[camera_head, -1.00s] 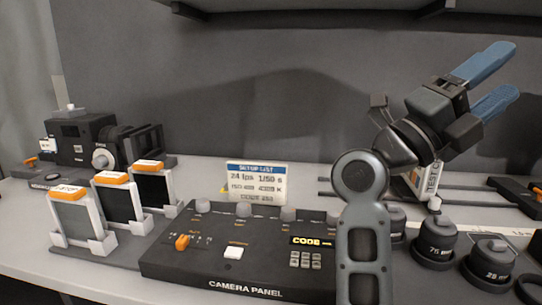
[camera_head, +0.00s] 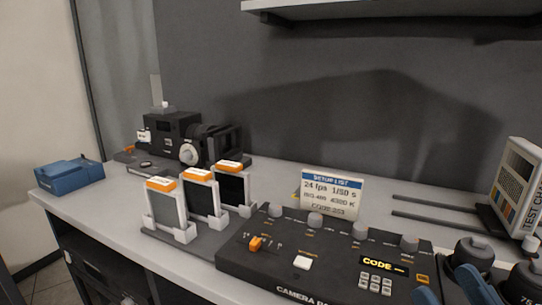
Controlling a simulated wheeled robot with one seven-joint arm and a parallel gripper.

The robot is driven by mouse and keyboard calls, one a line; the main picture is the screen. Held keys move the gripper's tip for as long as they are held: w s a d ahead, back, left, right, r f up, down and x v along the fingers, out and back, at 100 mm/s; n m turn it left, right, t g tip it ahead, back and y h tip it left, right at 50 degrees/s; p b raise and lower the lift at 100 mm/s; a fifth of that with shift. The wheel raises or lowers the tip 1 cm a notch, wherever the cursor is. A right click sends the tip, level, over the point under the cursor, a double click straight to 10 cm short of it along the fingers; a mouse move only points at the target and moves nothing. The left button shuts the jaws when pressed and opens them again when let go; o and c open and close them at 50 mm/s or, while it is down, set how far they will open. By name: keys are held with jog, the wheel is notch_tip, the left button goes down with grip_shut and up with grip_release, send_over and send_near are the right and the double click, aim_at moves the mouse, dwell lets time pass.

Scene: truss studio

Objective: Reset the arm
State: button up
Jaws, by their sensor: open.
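My gripper (camera_head: 447,284) shows only at the lower right edge of the head view. The rest of my gripper and my arm are out of the picture. The fingers appear in front of the right end of the black camera panel (camera_head: 330,272), hiding its corner. I cannot tell how far they are from it.
A camera (camera_head: 172,138) stands at the back left, behind several orange-topped filters (camera_head: 163,212). A setup card (camera_head: 332,190) stands behind the panel. Black lenses (camera_head: 473,254) and a test chart (camera_head: 518,190) are at right. A blue box (camera_head: 69,176) sits at far left.

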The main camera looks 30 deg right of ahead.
jog(key=s+a+f+g+y, duration=0.1)
jog(key=s+a+f+g, duration=0.3)
jog(key=s+f, duration=0.3)
jog(key=s+a+f+g+y+p, duration=0.1)
jog(key=s+a+f+g, duration=0.3)
jog(key=s, duration=0.4)
notch_tip(320, 180, down, 3)
jog(key=shift+a+r+g, duration=0.15)
jog(key=shift+g, duration=0.55)
